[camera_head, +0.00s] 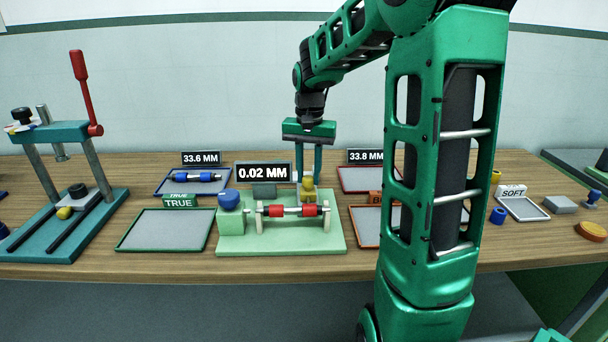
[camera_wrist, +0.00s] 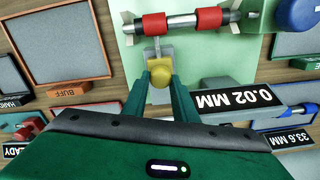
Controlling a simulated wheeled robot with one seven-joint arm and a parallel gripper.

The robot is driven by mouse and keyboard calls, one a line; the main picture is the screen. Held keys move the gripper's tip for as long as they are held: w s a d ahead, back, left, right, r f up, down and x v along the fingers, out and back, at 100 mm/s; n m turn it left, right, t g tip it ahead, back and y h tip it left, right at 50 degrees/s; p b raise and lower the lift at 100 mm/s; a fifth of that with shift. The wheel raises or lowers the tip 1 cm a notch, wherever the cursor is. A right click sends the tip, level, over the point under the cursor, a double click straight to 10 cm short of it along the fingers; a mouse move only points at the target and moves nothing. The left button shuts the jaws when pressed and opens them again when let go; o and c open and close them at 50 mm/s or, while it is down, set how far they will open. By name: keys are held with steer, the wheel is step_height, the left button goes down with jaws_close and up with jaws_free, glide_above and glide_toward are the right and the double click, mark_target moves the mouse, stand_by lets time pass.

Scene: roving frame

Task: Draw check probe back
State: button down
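The check probe appears to be the yellow knobbed piece (camera_head: 308,189) on the pale green gauge base (camera_head: 280,243), just behind a silver shaft with red collars (camera_head: 292,211). The shaft rests across two pale posts. My gripper (camera_head: 311,180) points down at the yellow piece from behind. In the wrist view its two fingers (camera_wrist: 160,72) stand either side of the yellow knob (camera_wrist: 160,88). The knob nearly fills the gap; whether the fingers press on it I cannot tell. A sign above the base reads 0.02 MM (camera_head: 263,172).
A blue knob on a green block (camera_head: 230,212) stands on the base's left. Trays flank it: a TRUE tray (camera_head: 163,230), an orange-rimmed tray (camera_head: 367,226), a blue tray (camera_head: 193,180) and a red-rimmed tray (camera_head: 367,179). A press with a red lever (camera_head: 83,85) stands far left.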

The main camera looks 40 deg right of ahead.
steer(key=shift+w+d+r, duration=0.1)
steer(key=shift+w+d, duration=0.25)
steer(key=shift+w, duration=0.3)
steer(key=shift+w+d+f, duration=0.1)
steer(key=shift+w+d, duration=0.25)
steer(key=shift+w, duration=0.35)
steer(key=shift+w+d+r, duration=0.1)
steer(key=shift+w+d, duration=0.25)
steer(key=shift+w, duration=0.3)
steer(key=c, duration=1.4)
jaws_free()
steer(key=shift+w, duration=0.1)
steer(key=shift+c, duration=0.2)
steer(key=shift+d, duration=0.1)
step_height(320, 180, up, 10)
steer(key=shift+r, duration=0.25)
